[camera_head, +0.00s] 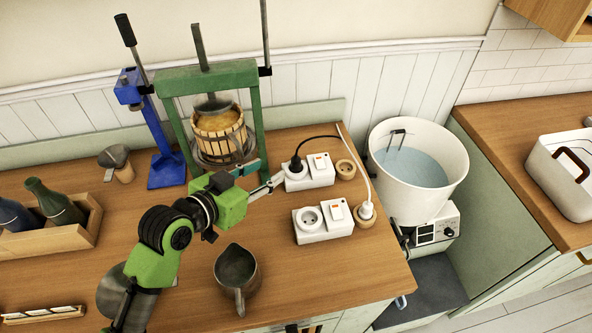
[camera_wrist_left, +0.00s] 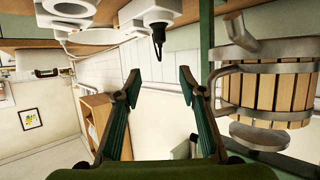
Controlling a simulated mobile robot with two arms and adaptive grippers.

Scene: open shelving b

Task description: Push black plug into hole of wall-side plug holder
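The black plug (camera_head: 295,163) stands upright at the left end of the wall-side plug holder (camera_head: 320,175), a white block with an orange-marked switch. Its black cable loops up and right. I cannot tell how deep the plug sits in the hole. In the left wrist view, tilted upside down, a black plug (camera_wrist_left: 158,36) sticks out from a white holder (camera_wrist_left: 142,14), beyond the fingertips. My left gripper (camera_head: 266,178) is just left of that holder; its fingers are spread with nothing between them in the wrist view (camera_wrist_left: 160,82). My right gripper is not in view.
A second white holder (camera_head: 324,222) with an empty socket is nearer. A white plug (camera_head: 366,211) and an empty wooden ring (camera_head: 346,169) are to the right. A fruit press (camera_head: 219,135) stands behind my gripper, a metal jug (camera_head: 237,272) in front, a white bucket (camera_head: 417,180) beyond the counter's right edge.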

